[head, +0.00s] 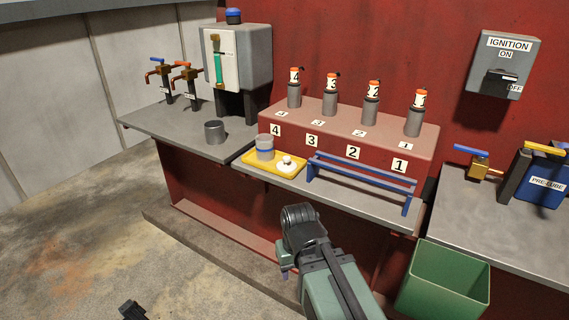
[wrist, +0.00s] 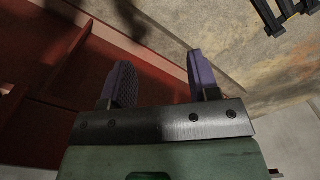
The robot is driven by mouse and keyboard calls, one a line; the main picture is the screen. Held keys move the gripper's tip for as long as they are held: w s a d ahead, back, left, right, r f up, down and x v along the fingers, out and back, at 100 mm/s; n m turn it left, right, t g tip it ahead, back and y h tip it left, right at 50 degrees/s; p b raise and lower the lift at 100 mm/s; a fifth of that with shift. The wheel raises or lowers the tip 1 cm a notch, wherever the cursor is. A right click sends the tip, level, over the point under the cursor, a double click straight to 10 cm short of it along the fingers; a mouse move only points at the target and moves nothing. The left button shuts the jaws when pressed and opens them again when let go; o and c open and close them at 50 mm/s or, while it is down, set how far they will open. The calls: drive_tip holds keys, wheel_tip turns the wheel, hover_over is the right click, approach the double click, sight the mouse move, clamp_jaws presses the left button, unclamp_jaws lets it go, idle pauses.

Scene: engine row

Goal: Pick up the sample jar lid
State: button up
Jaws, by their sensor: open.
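A yellow tray (head: 260,166) lies on the grey bench, left of the blue rail stand. A small white round piece with a knob, which looks like the sample jar lid (head: 286,163), lies on the tray just right of the jar. My gripper (wrist: 157,78) shows in the wrist view with its two purple fingers apart and nothing between them. My arm is in front of the bench, below and apart from the tray. Jar and lid are not in the wrist view.
The blue rail stand (head: 362,176) is right of the tray. A grey cup (head: 215,132) stands to the left. Several numbered cylinders stand on the red block (head: 345,135) behind. A green bin (head: 443,282) is at lower right. Open floor lies left.

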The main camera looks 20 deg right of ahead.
drive_tip(key=w+d+r+p, duration=0.2)
drive_tip(key=w+r+p, duration=0.2)
drive_tip(key=r+p, duration=0.45)
wheel_tip(320, 180, up, 14)
drive_tip(key=n+t+y+p, duration=0.1)
drive_tip(key=n+t+p, duration=0.25)
drive_tip(key=p, duration=0.95)
hover_over(287, 157)
drive_tip(key=s, duration=0.3)
drive_tip(key=shift+n+g, duration=0.25)
drive_tip(key=b+x, duration=0.3)
drive_tip(key=d+b+x, duration=0.1)
drive_tip(key=b, duration=0.1)
drive_tip(key=shift+a+f, duration=0.1)
drive_tip(key=shift+f, duration=0.3)
drive_tip(key=b+x, duration=0.5)
drive_tip(key=shift+w+a+f+b, duration=0.1)
drive_tip(key=shift+w+f+b, duration=0.2)
drive_tip(key=shift+w+b, duration=0.1)
drive_tip(key=shift+s+r, duration=0.1)
drive_tip(key=shift+r, duration=0.15)
drive_tip(key=c, duration=1)
